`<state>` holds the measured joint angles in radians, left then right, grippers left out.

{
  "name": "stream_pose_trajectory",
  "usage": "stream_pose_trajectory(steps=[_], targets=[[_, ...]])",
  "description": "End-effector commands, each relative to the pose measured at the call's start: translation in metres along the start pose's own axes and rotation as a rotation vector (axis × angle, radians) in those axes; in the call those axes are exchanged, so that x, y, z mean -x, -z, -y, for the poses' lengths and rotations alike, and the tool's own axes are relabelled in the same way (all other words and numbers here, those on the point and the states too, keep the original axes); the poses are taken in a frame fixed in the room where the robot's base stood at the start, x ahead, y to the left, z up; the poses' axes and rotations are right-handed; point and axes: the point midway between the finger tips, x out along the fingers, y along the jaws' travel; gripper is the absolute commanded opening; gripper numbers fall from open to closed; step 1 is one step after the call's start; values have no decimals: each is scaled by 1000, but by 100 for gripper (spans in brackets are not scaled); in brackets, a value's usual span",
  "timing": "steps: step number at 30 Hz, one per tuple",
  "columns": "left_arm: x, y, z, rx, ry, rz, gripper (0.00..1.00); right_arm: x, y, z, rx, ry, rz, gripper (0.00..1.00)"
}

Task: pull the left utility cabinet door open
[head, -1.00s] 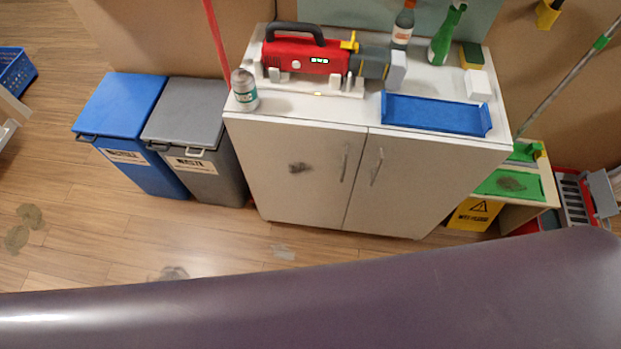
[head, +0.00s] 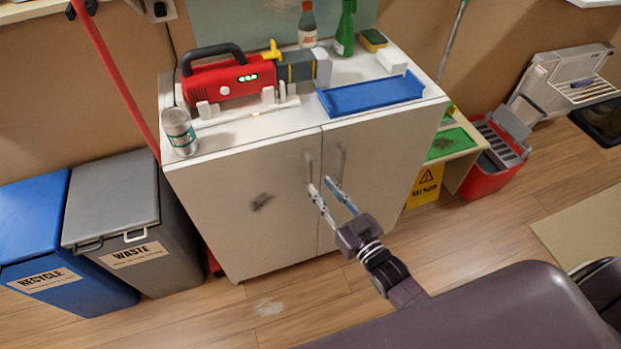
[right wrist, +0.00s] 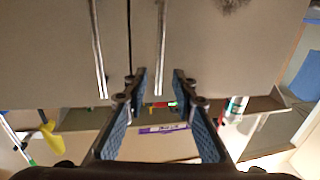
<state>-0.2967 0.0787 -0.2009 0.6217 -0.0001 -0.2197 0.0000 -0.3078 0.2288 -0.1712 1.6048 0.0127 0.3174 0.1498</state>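The utility cabinet (head: 232,158) has two pale grey doors, both closed. The left door (head: 245,220) has a dark smudge and a vertical bar handle (head: 308,166) near the centre seam. The right door (head: 385,165) has a matching handle (head: 342,158). My right gripper (head: 321,185) is open in front of the doors, its tips near the handles' lower ends. In the right wrist view, which looks inverted, the left door's handle (right wrist: 161,45) lines up between the open fingers (right wrist: 159,76). I cannot tell if they touch it. My left gripper is not in view.
On the cabinet top stand a can (head: 180,132), a red machine (head: 228,80), a blue tray (head: 372,95) and bottles. Grey (head: 115,195) and blue (head: 30,220) bins stand left. A yellow floor sign (head: 425,185) stands right. The floor before the cabinet is clear.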

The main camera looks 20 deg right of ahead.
Motion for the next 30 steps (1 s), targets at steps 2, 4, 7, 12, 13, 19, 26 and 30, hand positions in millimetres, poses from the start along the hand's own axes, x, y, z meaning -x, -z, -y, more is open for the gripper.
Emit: stream_pose_trajectory(steps=[2, 4, 7, 12, 13, 19, 26, 30], targets=[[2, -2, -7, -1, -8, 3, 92, -12, 2, 0, 0, 0, -1, 25], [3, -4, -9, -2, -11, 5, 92, -23, 2, 0, 0, 0, -1, 25], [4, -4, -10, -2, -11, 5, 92, -40, 1, 0, 0, -1, 0, 25], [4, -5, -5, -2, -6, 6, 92, -61, -1, 0, 0, 0, 3, 25], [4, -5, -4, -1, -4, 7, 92, -64, -1, 0, 0, 0, 4, 25], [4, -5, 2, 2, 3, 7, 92, -71, -2, 0, 0, 0, 5, 25], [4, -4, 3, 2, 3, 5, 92, -71, -2, 0, 0, 0, 5, 20], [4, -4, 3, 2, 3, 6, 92, -71, -2, 0, 0, 0, 5, 5]])
